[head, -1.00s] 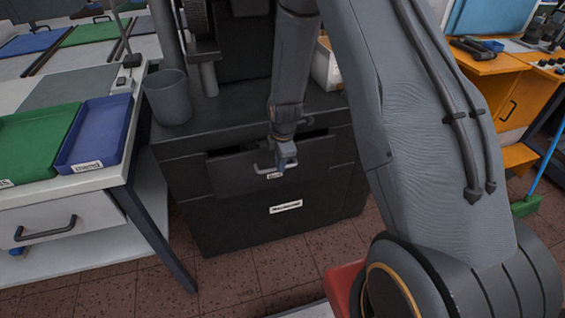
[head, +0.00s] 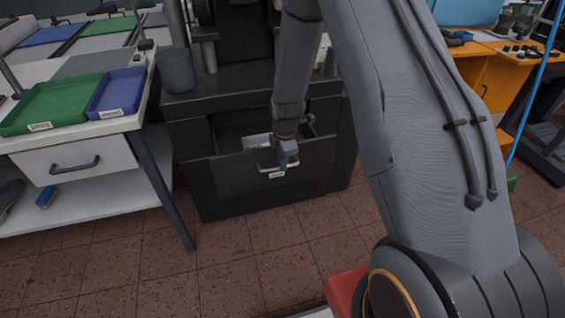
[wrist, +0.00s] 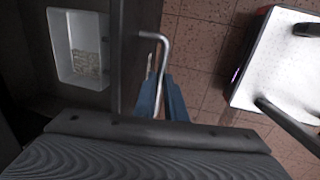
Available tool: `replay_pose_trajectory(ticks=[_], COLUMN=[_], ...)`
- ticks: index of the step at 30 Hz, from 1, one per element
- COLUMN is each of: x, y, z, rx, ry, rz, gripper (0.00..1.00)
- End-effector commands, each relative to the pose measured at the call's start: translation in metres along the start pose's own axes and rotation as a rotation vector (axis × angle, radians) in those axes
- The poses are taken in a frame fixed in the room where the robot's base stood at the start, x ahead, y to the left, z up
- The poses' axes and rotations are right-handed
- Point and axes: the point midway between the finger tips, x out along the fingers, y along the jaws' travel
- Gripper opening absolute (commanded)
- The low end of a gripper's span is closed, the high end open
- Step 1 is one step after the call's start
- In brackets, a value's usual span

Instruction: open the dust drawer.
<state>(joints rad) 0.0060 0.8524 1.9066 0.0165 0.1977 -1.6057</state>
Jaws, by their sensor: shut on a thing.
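The dust drawer (head: 232,175) is a dark front pulled out from the black cabinet (head: 187,138). Its inside shows behind the front, with a pale bin in it, seen in the wrist view (wrist: 62,50). A metal bar handle (head: 266,175) is on the front, above a small white label (head: 277,175). My gripper (head: 287,160) is at the handle and shut on it. In the wrist view the blue-grey fingers (wrist: 162,98) close around the handle bar (wrist: 164,55), whose grasped part is partly hidden.
A workbench with green (head: 45,106) and blue (head: 118,92) trays and a white drawer (head: 75,160) stands close at left. A grey cup (head: 175,70) stands on the cabinet top. Tiled floor (head: 250,265) is clear in front.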

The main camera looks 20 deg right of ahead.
Motion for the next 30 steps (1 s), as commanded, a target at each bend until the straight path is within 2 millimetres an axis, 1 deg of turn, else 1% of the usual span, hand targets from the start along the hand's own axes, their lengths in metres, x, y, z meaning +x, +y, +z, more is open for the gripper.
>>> replay_pose_trajectory(ticks=[14, 15, 17, 18, 26, 30], x=[-0.0007, -0.0007, -0.0006, -0.0006, -0.0006, -0.0077], y=[0.0013, 0.0014, 0.0013, 0.0013, 0.0010, 0.0019], z=[0.0012, 0.0013, 0.0018, 0.0022, 0.0033, 0.0029], rx=[0.003, 0.003, 0.004, 0.004, 0.006, 0.005], ry=[0.000, 0.000, 0.000, 0.000, -0.001, -0.001], rz=[0.003, 0.003, 0.003, 0.003, 0.002, 0.004], gripper=[0.00, 0.16, 0.26, 0.29, 0.29, 0.29])
